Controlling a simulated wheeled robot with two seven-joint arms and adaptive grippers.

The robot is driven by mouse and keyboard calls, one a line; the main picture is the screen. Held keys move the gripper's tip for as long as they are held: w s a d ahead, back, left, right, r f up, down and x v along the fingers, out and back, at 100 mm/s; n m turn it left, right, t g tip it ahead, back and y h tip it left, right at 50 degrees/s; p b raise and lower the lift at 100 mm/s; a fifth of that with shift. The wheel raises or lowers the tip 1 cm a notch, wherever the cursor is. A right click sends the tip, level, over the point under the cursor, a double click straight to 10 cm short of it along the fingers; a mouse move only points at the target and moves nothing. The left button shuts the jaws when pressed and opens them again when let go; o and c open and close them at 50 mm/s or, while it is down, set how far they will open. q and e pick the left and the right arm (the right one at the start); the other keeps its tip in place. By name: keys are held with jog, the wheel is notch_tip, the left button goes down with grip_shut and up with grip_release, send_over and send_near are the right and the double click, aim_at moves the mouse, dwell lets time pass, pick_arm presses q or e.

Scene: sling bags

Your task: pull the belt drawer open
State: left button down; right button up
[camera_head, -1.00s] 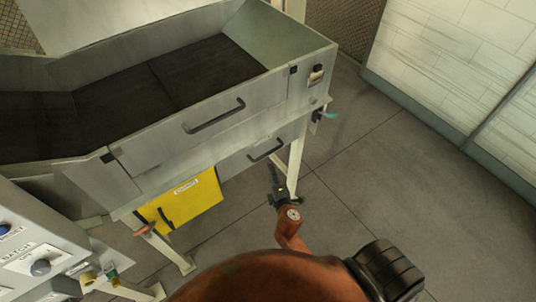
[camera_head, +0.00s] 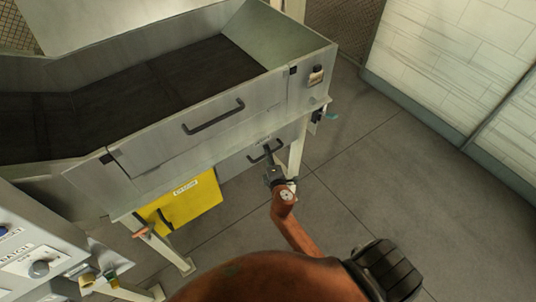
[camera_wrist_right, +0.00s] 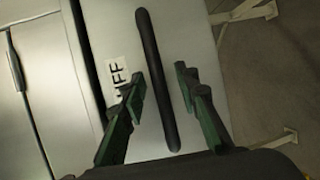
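The grey drawer front (camera_head: 232,165) sits under the belt tray, beside the yellow panel. It looks shut. Its black bar handle (camera_head: 256,155) is partly covered by my right gripper (camera_head: 268,158) in the head view. In the right wrist view the handle (camera_wrist_right: 152,60) runs lengthwise between the two green-padded fingers of my right gripper (camera_wrist_right: 161,80). The fingers are apart, one on each side of the bar, with visible gaps. I cannot tell how deep the bar sits between them. My left gripper is not in view.
A second black handle (camera_head: 213,118) is on the belt tray's side wall, above the drawer. A yellow panel (camera_head: 192,203) hangs left of the drawer. A pale table leg (camera_head: 297,155) stands close to the right of my gripper. Open floor (camera_head: 390,190) lies to the right.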

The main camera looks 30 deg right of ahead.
jog(key=shift+c, duration=0.3)
grip_shut()
